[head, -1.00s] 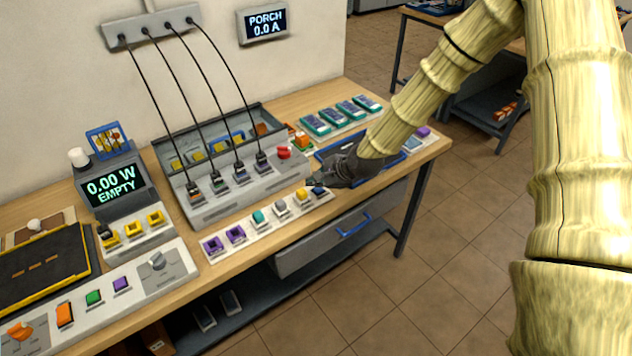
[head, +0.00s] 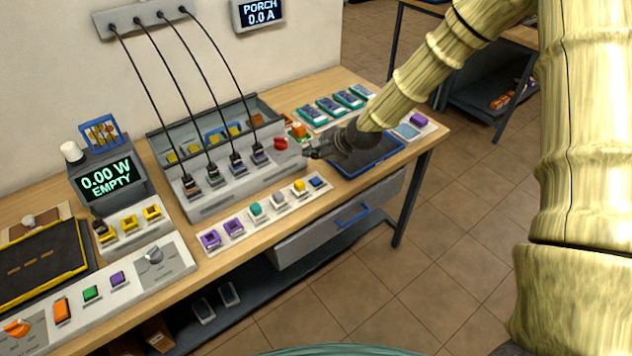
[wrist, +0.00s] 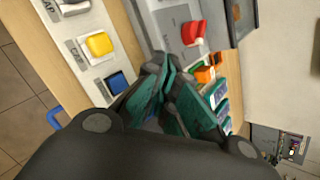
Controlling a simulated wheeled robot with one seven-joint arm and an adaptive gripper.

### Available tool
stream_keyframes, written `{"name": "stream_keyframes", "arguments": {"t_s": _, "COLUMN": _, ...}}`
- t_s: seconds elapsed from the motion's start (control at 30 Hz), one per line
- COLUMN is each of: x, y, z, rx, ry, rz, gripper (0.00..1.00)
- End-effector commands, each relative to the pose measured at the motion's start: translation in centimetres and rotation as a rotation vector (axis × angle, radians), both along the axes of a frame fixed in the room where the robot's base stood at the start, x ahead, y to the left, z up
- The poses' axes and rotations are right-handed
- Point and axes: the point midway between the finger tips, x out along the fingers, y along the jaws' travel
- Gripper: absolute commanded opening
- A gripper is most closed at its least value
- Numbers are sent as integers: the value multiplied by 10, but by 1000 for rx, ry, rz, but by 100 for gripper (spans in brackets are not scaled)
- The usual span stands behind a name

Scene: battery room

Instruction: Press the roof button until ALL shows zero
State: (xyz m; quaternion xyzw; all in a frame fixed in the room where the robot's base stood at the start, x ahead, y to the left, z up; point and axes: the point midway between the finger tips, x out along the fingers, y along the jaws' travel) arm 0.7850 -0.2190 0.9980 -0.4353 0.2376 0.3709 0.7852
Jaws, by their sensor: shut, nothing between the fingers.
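A strip of buttons (head: 238,228) lies along the front of the bench, with two purple, a teal, a grey, a yellow (head: 299,187) and a blue button (head: 317,182). I cannot read which one is the roof button. The wall display (head: 262,12) reads PORCH 0.0 A. My gripper (head: 310,153) is shut and empty, behind and above the blue end of the strip, near the red knob (head: 281,144). In the wrist view the shut fingers (wrist: 163,72) are apart from the yellow button (wrist: 99,43) and the blue button (wrist: 117,82).
A grey charger box (head: 215,205) with several cabled plugs stands behind the strip. A blue-rimmed tray (head: 372,172) lies under my wrist. Teal packs (head: 330,107) are at the back. A scale (head: 105,180) reads 0.00 W EMPTY. Another button panel (head: 95,310) is at front left.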

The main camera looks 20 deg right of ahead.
Motion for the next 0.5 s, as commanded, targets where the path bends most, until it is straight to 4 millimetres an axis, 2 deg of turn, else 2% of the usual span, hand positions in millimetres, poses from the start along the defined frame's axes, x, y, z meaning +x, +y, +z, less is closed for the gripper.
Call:
{"name": "stream_keyframes", "arguments": {"t_s": 0.03, "x": 0, "y": 0, "z": -9, "rx": -1, "ry": 1, "rz": 1, "gripper": 0}}
{"name": "stream_keyframes", "arguments": {"t_s": 0.5, "x": 0, "y": 0, "z": -60, "rx": -1, "ry": 1, "rz": 0, "gripper": 0}}
